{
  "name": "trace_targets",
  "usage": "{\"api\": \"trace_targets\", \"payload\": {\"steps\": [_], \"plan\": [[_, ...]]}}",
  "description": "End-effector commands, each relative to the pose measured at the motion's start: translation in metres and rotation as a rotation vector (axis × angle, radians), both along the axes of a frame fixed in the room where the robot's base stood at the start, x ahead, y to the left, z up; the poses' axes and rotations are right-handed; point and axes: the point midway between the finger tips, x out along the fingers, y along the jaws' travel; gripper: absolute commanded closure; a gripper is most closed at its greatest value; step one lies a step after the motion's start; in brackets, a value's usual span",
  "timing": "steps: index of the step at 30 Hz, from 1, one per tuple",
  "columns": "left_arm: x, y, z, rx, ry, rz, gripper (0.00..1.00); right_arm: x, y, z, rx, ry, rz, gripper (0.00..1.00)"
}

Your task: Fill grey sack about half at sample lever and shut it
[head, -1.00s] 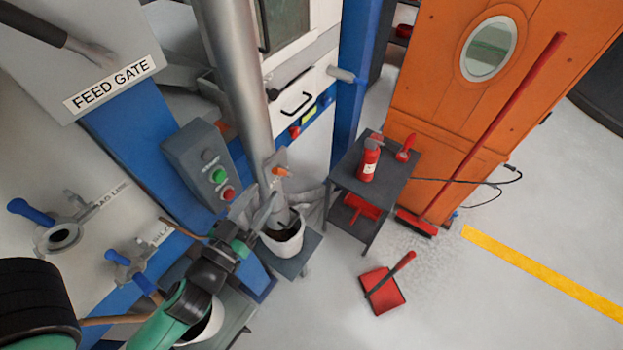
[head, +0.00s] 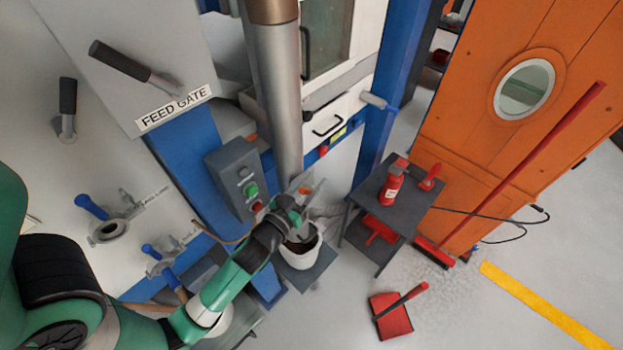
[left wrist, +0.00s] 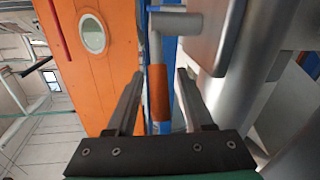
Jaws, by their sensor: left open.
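A pale, open-topped sack (head: 300,256) stands under the lower end of the steel pipe (head: 278,100) in the head view. Its inside looks dark; how full it is, I cannot tell. The sample lever's orange handle (head: 305,190) shows small at the pipe's lower end. In the left wrist view the orange handle (left wrist: 159,92) hangs from a grey arm and lies between my left gripper's (left wrist: 158,85) two spread fingers, with gaps on both sides. In the head view my left gripper (head: 300,202) is at the lever, above the sack. My right gripper is not in view.
A control box (head: 236,180) with green and red buttons is left of the pipe. A grey side table (head: 395,213) with a fire extinguisher (head: 391,186) stands to the right. A red dustpan (head: 391,314) lies on open floor. Another pale container (head: 222,325) is partly behind my arm.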

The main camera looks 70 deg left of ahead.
Motion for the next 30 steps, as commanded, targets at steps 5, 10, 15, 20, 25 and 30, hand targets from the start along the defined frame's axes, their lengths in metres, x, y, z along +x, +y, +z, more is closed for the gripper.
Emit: {"api": "trace_targets", "payload": {"steps": [5,10,15,20,25,30], "plan": [[0.0004,0.0003,-0.0005,0.0,0.0,0.0,0.48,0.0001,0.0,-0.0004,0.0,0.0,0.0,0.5],[0.0003,0.0001,-0.0004,0.0,0.0,0.0,0.71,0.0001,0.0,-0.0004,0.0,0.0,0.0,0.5],[0.0001,0.0,-0.0004,0.0,0.0,0.0,1.0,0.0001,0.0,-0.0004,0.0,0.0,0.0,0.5],[0.0002,-0.0001,-0.0003,0.0,0.0,0.0,1.0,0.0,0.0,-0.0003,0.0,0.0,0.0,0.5],[0.0001,-0.0001,-0.0002,0.0,0.0,0.0,1.0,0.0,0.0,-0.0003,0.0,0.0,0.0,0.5],[0.0001,-0.0002,-0.0001,0.0,0.0,0.0,1.0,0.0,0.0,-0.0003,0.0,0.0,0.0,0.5]]}}
